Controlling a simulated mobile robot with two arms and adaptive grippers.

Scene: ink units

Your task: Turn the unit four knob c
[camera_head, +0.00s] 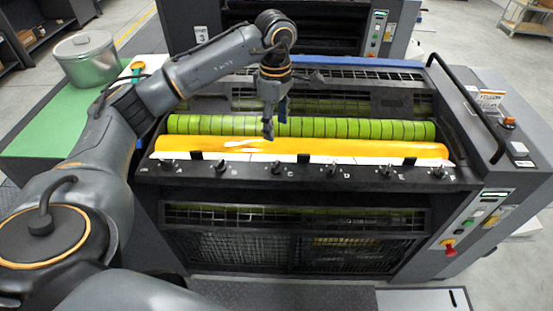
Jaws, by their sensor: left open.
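The near machine (330,190) has a row of small black knobs along its front ledge, with letter marks between them. The third knob from the left (277,168), beside a mark that looks like C, stands on this ledge below the orange roller. My left gripper (274,129) points down over the orange roller (330,147), a little behind and above that knob. It is open and appears apart from the knob. The knob's pointing direction is too small to read. My right gripper is not in view.
Green rollers (375,129) lie behind the orange one. A far machine carries a sign reading 3 (202,35). A metal pot (88,58) stands on a green-topped table (45,125) at left. A black handrail (468,108) and red switch (449,247) are on the right side.

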